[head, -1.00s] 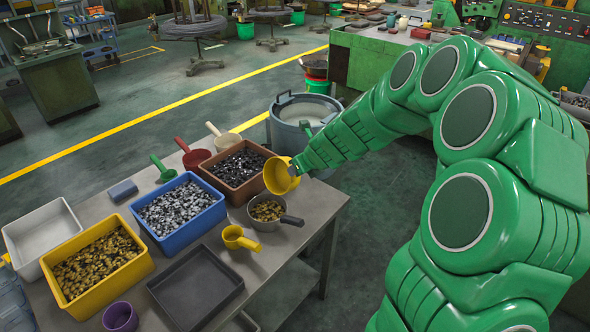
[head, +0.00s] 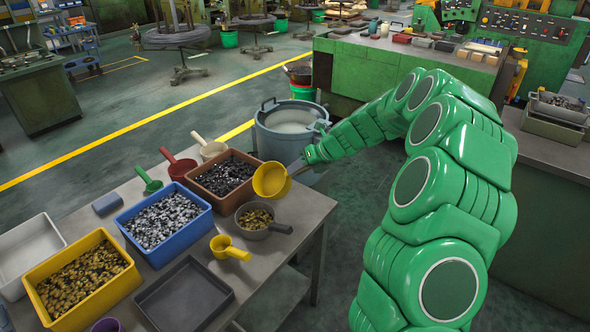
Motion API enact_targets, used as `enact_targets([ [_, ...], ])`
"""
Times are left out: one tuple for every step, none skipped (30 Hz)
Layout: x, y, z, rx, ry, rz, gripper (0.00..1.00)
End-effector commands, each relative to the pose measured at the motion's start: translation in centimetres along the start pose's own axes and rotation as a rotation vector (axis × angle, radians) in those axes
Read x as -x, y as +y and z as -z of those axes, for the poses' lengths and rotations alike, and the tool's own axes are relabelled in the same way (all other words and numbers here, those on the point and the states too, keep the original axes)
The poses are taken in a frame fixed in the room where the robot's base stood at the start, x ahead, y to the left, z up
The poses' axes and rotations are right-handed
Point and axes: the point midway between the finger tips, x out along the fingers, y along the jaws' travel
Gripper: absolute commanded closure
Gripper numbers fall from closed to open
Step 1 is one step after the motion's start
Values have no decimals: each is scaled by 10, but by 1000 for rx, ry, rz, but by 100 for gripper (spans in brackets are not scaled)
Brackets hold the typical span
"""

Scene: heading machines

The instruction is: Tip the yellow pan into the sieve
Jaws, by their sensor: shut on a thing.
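The yellow pan (head: 271,181) is in the air above the right end of the table, tilted. I cannot see whether anything is in it. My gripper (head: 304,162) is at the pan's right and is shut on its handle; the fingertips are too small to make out. A round grey pan-shaped vessel with a dark handle (head: 243,213) stands on the table just below and in front of the yellow pan. It holds brass-coloured parts. It may be the sieve, but no mesh shows. The yellow pan is apart from it.
A brown bin (head: 208,186), a blue bin (head: 178,245) and a yellow bin (head: 97,300) hold small parts. Another yellow scoop (head: 228,247) lies near the vessel. An empty dark tray (head: 186,294) is in front. A grey drum (head: 288,143) stands behind the table.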

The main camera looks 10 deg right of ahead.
Motion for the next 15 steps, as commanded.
enact_targets([
  [-1,-4,-1,-17,3,-17,100],
  [-1,-7,-1,-27,5,-27,100],
  [-2,-9,0,-39,8,-40,100],
  [-2,-10,0,-48,11,-51,100],
  [-3,-11,1,-57,14,-63,100],
  [-4,-13,1,-69,16,-78,100],
  [-4,-14,1,-78,17,-87,100],
  [-4,-16,1,-86,18,-96,100],
  [-5,-18,1,-98,21,-109,100],
  [-6,-20,1,-107,24,-120,100],
  [-6,-21,2,-116,26,-131,100],
  [-7,-23,2,-127,28,-143,100],
  [-8,-25,2,-136,30,-152,100],
  [-8,-26,3,-144,32,-163,100],
  [-9,-27,3,-155,35,-177,100],
])
